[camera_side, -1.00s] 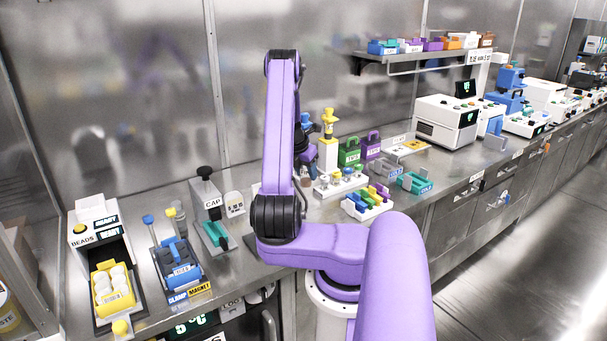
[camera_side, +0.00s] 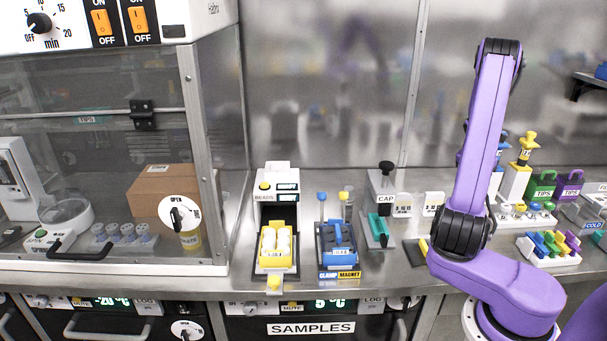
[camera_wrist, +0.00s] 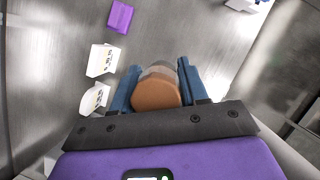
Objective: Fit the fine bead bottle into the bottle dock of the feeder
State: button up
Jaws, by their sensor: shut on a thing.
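In the wrist view my gripper (camera_wrist: 155,82) has its two blue fingers shut on a round bottle (camera_wrist: 157,94). The bottle has a brown-orange end facing the camera and a clear or greyish part beyond it. No label on it is readable. In the side view the fingers and bottle are hidden behind my purple arm. A white unit marked BEADS (camera_side: 266,212) stands on the bench left of my arm, with a yellow rack of white-topped bottles (camera_side: 275,247) in front. I cannot tell whether this unit is the feeder, and no dock is clearly visible.
Right of the BEADS unit are a blue clamp and magnet rack (camera_side: 338,244) and a CAP stand (camera_side: 382,205). A glass-fronted enclosure (camera_side: 100,180) bounds the left. A multicoloured rack (camera_side: 549,248) stands right of my arm. In the wrist view, white sign blocks (camera_wrist: 100,60) stand left of the bottle.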

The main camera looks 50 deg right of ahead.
jog(key=w+a+r+n+t, duration=0.1)
jog(key=w+a+r+n, duration=0.15)
jog(key=w, duration=0.55)
jog(key=w+a+r+n+t, duration=0.1)
jog(key=w+a+r+n, duration=0.15)
jog(key=w, duration=0.55)
jog(key=w+a+r+n+t, duration=0.1)
jog(key=w+a+r+n, duration=0.15)
jog(key=w, duration=0.55)
jog(key=w+a+r+n+t+y, duration=0.1)
jog(key=w+a+r+n, duration=0.2)
jog(key=a, duration=0.5)
jog(key=w+a+r+n+t+y, duration=0.1)
jog(key=w+a+r+n, duration=0.15)
jog(key=w+a, duration=0.4)
jog(key=w+a+r+n+y, duration=0.1)
jog(key=w+a+r+n, duration=0.15)
jog(key=a, duration=0.65)
jog(key=shift+n, duration=0.45)
jog(key=shift+w+d+f, duration=0.3)
jog(key=shift+w+f, duration=1.55)
jog(key=shift+w, duration=0.5)
jog(key=shift+w+d+f, duration=0.3)
jog(key=shift+w+f, duration=1.55)
jog(key=shift+w, duration=0.45)
jog(key=shift+w+d+f, duration=0.3)
jog(key=shift+w+f, duration=1.55)
jog(key=shift+w, duration=0.5)
jog(key=shift+f, duration=1.4)
jog(key=shift+f, duration=0.15)
